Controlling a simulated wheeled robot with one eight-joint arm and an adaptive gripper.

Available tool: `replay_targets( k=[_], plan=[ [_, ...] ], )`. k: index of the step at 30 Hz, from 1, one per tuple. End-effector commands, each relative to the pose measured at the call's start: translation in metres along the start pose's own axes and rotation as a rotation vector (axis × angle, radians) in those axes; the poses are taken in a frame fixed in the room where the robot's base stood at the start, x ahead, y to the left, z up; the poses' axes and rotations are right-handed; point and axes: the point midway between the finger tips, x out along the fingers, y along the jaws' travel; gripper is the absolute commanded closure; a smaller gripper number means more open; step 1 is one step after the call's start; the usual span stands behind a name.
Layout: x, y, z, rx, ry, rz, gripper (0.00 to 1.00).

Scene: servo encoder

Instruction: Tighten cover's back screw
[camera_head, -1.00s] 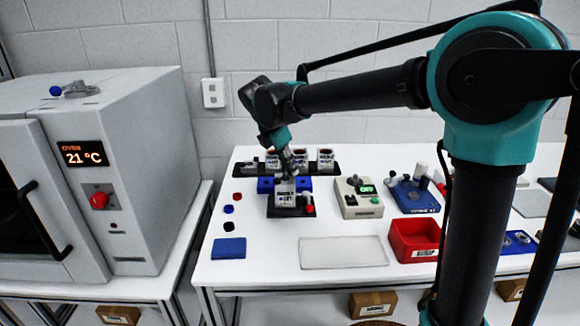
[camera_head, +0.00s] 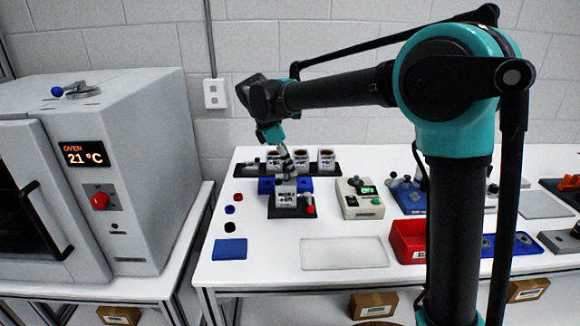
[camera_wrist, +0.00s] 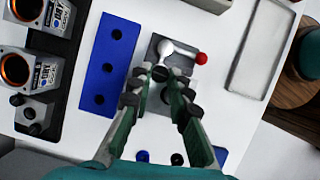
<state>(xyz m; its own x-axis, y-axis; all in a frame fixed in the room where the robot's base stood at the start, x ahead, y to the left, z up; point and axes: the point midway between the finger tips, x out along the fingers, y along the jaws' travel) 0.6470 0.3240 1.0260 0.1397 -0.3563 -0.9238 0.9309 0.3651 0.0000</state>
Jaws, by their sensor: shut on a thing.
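A white-sided labelled servo unit (camera_head: 286,195) sits upright in a dark fixture (camera_head: 292,213) on the white table. My gripper (camera_head: 287,172) points down at the top of this unit. In the wrist view my gripper (camera_wrist: 166,72) has its fingertips close together over the grey fixture plate (camera_wrist: 180,52). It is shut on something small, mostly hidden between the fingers. The fixture has a white knob (camera_wrist: 166,47) just past the fingertips and a red knob (camera_wrist: 201,58) to the right. The cover and its back screw cannot be made out.
A blue block with holes (camera_wrist: 107,67) stands beside the fixture, with several labelled units behind. To the right are a grey control box (camera_head: 360,198), a red bin (camera_head: 408,236) and a pale mat (camera_head: 344,252). An oven (camera_head: 140,160) stands at left.

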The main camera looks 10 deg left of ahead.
Motion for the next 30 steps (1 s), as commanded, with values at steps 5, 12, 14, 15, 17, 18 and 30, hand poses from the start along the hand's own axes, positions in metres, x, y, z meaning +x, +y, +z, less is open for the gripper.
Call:
replay_targets(
  k=[5, 12, 14, 15, 17, 18, 30],
  plan=[
    [0.000, 0.000, 0.000, 0.000, 0.000, 0.000, 1.00],
    [0.000, 0.000, 0.000, -0.001, 0.000, 0.001, 0.65],
    [0.000, 0.000, 0.000, -0.001, 0.000, 0.001, 0.61],
    [0.000, 0.000, 0.000, -0.001, 0.000, 0.001, 0.61],
    [0.000, 0.000, 0.000, -0.001, 0.000, 0.001, 0.61],
    [0.000, 0.000, 0.000, -0.001, 0.000, 0.001, 0.61],
    [-0.032, 0.000, -0.001, -0.003, 0.000, 0.002, 0.61]
  ],
)
